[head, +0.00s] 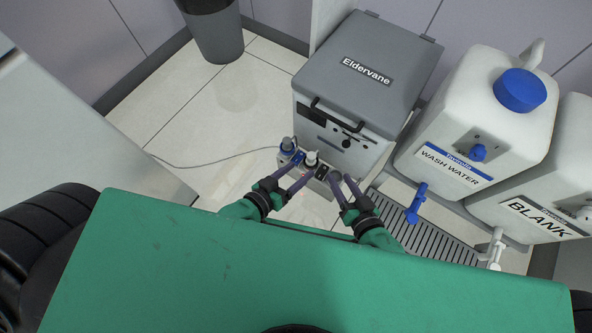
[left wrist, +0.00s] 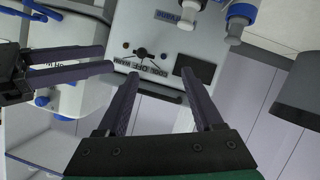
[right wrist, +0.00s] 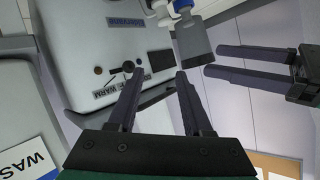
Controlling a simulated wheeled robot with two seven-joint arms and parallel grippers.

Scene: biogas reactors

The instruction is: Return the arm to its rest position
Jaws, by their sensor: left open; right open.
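My left gripper (head: 301,168) is open in front of the grey Eldervane box (head: 366,65), by a small holder with capped pieces at the box's foot. My right gripper (head: 341,175) is open just right of it, also before the box front. In the left wrist view, my left gripper (left wrist: 160,73) has its fingers apart with nothing between them. In the right wrist view, my right gripper (right wrist: 158,74) also has its fingers apart and empty. The box's dark knob (right wrist: 128,67) and its WARM label lie beyond the fingers. Both forearms are mostly hidden in the head view.
A small holder with a grey-capped piece (head: 287,145) and a white-capped piece (head: 311,157) stands close to the fingers. A WASH WATER jug (head: 432,125) with a blue tap (head: 416,206) and a BLANK jug (head: 545,190) stand right, above a drain grate (head: 425,235).

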